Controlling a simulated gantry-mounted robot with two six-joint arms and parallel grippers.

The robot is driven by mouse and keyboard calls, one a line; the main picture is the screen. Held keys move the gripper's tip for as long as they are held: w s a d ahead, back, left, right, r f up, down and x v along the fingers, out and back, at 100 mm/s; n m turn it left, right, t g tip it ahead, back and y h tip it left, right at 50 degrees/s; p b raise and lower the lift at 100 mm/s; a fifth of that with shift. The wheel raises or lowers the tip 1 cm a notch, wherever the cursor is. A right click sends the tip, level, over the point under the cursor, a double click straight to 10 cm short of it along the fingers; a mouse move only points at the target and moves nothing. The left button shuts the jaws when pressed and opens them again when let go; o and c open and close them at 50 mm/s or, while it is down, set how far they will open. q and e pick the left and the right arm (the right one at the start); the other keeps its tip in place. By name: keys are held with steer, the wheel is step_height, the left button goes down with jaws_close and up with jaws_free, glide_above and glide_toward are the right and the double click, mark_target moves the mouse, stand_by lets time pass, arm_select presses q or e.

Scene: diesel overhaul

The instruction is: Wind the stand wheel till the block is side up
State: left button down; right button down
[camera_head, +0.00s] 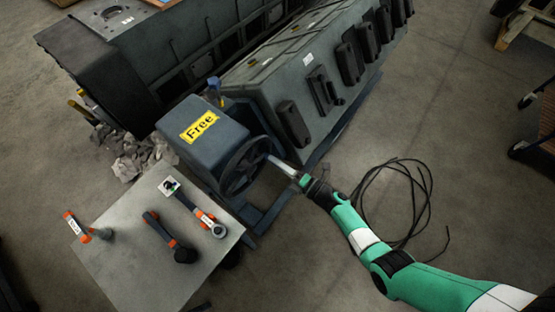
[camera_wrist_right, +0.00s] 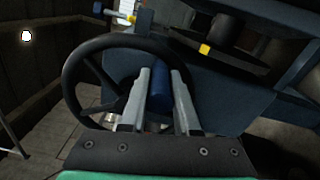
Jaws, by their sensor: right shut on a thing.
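The stand wheel (camera_head: 243,170) is a dark spoked handwheel on the side of the grey gearbox of the stand, which carries a yellow "Free" label (camera_head: 199,126). In the right wrist view the wheel (camera_wrist_right: 85,62) fills the left and middle. My right gripper (camera_head: 272,160) is at the wheel's right rim. Its fingers (camera_wrist_right: 159,80) are shut on the blue wheel handle (camera_wrist_right: 158,95), one on each side. The grey engine block (camera_head: 290,75) lies behind the gearbox, with a row of dark covers along its right-hand face. My left gripper is not in view.
A metal table (camera_head: 130,262) in front holds several orange-and-black tools. A blue-topped pin (camera_head: 214,86) stands behind the gearbox. A large dark engine housing (camera_head: 100,55) is at the back left. A black cable (camera_head: 425,190) lies on the floor near my right arm.

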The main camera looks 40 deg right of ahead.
steer(key=shift+s+a+f, duration=0.1)
steer(key=shift+f, duration=0.5)
steer(key=c, duration=0.7)
jaws_free()
steer(key=shift+a, duration=0.15)
steer(key=shift+o, duration=0.2)
steer(key=shift+r, duration=0.1)
